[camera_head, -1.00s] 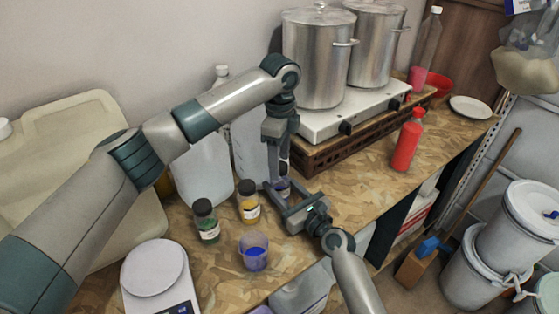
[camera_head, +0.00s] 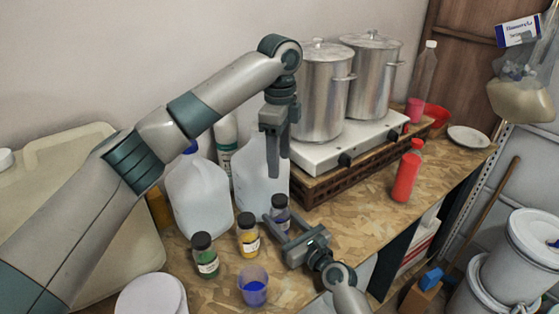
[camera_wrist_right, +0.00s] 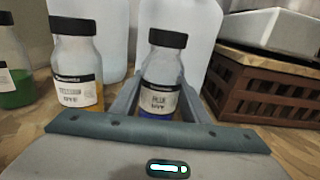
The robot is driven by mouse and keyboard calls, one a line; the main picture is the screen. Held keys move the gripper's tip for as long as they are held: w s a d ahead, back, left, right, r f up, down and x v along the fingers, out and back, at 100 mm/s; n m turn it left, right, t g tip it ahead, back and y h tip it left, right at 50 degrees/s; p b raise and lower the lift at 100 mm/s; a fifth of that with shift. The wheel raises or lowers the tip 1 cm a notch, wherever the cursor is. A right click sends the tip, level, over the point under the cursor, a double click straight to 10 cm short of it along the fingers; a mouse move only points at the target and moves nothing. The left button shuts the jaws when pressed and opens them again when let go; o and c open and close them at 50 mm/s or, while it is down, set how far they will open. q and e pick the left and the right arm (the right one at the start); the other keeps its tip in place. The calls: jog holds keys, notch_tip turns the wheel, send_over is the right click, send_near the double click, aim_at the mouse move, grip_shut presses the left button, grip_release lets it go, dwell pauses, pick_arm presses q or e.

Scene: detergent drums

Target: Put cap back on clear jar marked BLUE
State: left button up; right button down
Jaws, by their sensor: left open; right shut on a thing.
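The clear jar marked BLUE (camera_head: 280,214) stands on the wood-chip bench with a little blue at its bottom. In the right wrist view the jar (camera_wrist_right: 160,92) is upright, its label facing me. A black cap (camera_wrist_right: 168,39) sits on its mouth and looks level; how tight it is I cannot tell. My right gripper (camera_head: 279,224) is shut on the jar's lower body, one finger on each side. My left gripper (camera_head: 277,168) is open and empty above the jar, pointing down, clear of the cap.
A yellow jar (camera_head: 248,238) and a green jar (camera_head: 206,258), both black-capped, stand left of the BLUE jar. A cup of blue (camera_head: 253,287) is in front. White jugs (camera_head: 200,198) stand behind. The hotplate (camera_head: 340,148) with two pots is at the back right.

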jog(key=c, duration=0.9)
grip_release()
jog(key=shift+c, duration=0.2)
jog(key=b+v, duration=0.3)
jog(key=v, duration=1.4)
jog(key=shift+s+d, duration=0.1)
jog(key=shift+r, duration=0.1)
